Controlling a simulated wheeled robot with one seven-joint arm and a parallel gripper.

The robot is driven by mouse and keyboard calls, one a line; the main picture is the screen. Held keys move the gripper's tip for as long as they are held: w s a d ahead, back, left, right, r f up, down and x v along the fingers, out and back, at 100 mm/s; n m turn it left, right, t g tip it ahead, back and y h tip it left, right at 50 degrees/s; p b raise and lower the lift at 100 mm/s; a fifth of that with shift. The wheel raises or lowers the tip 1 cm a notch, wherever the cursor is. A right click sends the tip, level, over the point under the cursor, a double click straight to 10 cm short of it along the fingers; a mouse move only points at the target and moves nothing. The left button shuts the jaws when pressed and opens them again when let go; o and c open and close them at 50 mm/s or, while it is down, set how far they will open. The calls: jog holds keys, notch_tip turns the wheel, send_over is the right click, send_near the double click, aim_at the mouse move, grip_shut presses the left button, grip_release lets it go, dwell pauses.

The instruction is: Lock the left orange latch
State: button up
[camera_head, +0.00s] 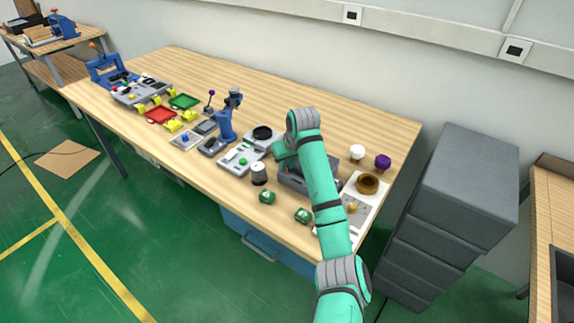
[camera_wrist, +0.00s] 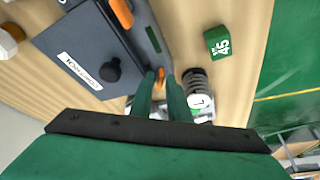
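A dark grey box (camera_wrist: 95,50) with a white label and a black round knob fills the upper left of the wrist view. One orange latch (camera_wrist: 121,12) shows on its edge at the top. A second orange latch (camera_wrist: 160,76) shows as a small piece, partly hidden between my fingers. My gripper (camera_wrist: 161,80) has two green fingers, slightly apart, with the orange piece between or just beyond them; contact cannot be told. In the head view the box (camera_head: 296,180) is partly covered by my arm, and the fingertips are hard to make out.
A green block marked 45 (camera_wrist: 218,42) and a ribbed cylinder (camera_wrist: 195,85) stand beside the box. The wooden table (camera_head: 185,65) also holds a blue press (camera_head: 227,122), red tray (camera_head: 160,115) and green tray (camera_head: 184,101). A grey drawer cabinet (camera_head: 465,185) stands right of the table.

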jog(key=shift+a+f, duration=0.15)
jog(key=shift+f, duration=0.05)
jog(key=shift+w, duration=0.1)
grip_shut()
jog(key=shift+a+m, duration=0.1)
jog(key=shift+m, duration=0.3)
jog(key=shift+a+m+t+h, duration=0.25)
jog(key=shift+m+h, duration=0.25)
jog(key=shift+m, duration=0.5)
jog(key=m+h, duration=0.2)
jog(key=m, duration=0.3)
jog(key=shift+a, duration=0.15)
jog(key=shift+w+a+r+m+h, duration=0.1)
jog(key=shift+m+h, duration=0.6)
jog(key=shift+m, duration=1.3)
